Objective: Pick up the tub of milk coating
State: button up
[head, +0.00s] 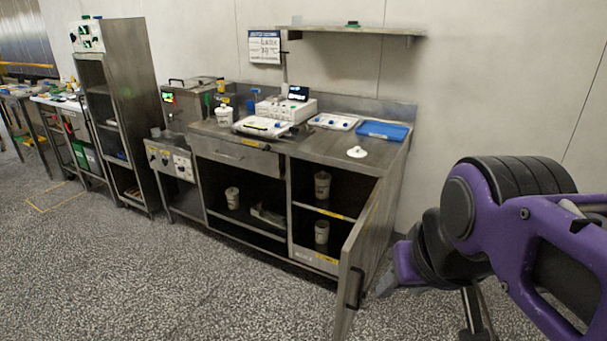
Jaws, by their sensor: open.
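One tub (223,116) stands on the steel counter. Another tub (232,198) stands on the left shelf below. In the right-hand compartment, an upper tub (322,185) stands on the shelf and a lower tub (321,232) stands on the floor of the cabinet. My gripper (425,295) is at lower right, partly hidden by my purple arm. It is open and empty, in front of the cabinet's right side and apart from all the tubs.
The cabinet door (355,262) stands open, jutting forward between my gripper and the compartment. A white lid (357,152), blue tray (383,131) and scale (263,127) are on the counter. A wall shelf (350,30) hangs above. The speckled floor in front is clear.

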aim_at(321, 226)
jog(key=i+j+u, duration=0.3)
jog(key=j, duration=0.2)
jog(key=i+j+u, duration=0.45)
jog(key=i, duration=0.2)
jog(key=i+j+u, duration=0.1)
jog(key=i+j, duration=0.15)
jog(key=i+j+u, duration=0.15)
jog(key=i, duration=0.3)
jog(key=i+z, duration=0.8)
jog(key=z, duration=0.2)
jog(key=i+l+z, duration=0.15)
jog(key=z, duration=0.35)
jog(key=i+z, duration=0.3)
jog(key=z, duration=0.2)
jog(key=i+j+z, duration=0.1)
jog(key=i+z, duration=0.15)
jog(key=z, duration=0.2)
jog(key=i+j+z, duration=0.1)
jog(key=z, duration=0.4)
jog(key=k+j, duration=0.15)
jog(key=k, duration=0.2)
